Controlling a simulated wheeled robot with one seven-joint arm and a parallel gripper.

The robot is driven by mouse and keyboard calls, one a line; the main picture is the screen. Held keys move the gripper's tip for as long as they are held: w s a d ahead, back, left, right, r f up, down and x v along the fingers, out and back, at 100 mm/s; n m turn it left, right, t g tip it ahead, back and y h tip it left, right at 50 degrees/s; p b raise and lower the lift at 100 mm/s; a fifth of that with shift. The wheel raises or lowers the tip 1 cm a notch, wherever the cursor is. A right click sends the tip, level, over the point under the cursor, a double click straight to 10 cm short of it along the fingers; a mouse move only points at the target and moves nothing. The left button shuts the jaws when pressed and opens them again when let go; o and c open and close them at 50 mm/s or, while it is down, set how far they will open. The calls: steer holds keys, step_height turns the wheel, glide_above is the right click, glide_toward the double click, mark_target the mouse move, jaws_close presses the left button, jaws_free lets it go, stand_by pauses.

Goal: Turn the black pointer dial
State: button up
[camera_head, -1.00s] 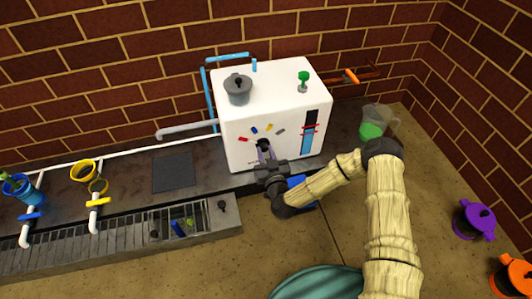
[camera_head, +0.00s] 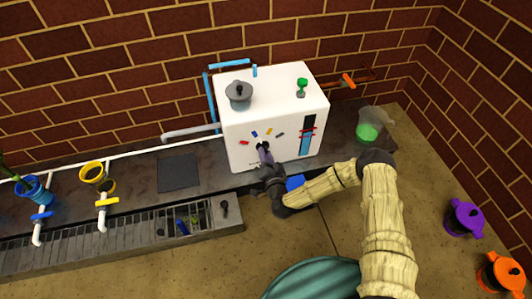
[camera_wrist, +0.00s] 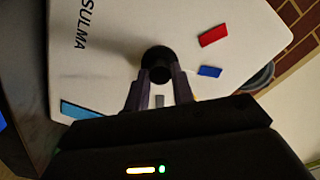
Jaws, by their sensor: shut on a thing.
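The black pointer dial (camera_head: 264,146) is on the front face of a white box (camera_head: 240,157), below a fan of small coloured marks (camera_head: 262,133) in red, blue, yellow and grey. My gripper (camera_head: 264,153) reaches it from the front and is shut on the dial. In the wrist view, the round black dial (camera_wrist: 158,56) sits between the tips of my two purple-grey fingers (camera_wrist: 159,76). The red mark (camera_wrist: 214,35) and blue mark (camera_wrist: 209,72) lie to its right. Which mark the pointer faces is hidden.
A grey lidded pot (camera_head: 239,97) and a green knob (camera_head: 301,87) are on top of the box. A level gauge (camera_head: 306,139) is on its front right. A jug with green contents (camera_head: 369,127) stands right of the box. Purple (camera_head: 464,218) and orange (camera_head: 503,272) pots sit far right.

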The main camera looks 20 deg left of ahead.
steer(key=m+p, duration=0.1)
steer(key=m, duration=0.5)
steer(key=shift+m, duration=0.4)
steer(key=o, duration=1)
steer(key=shift+d, duration=0.1)
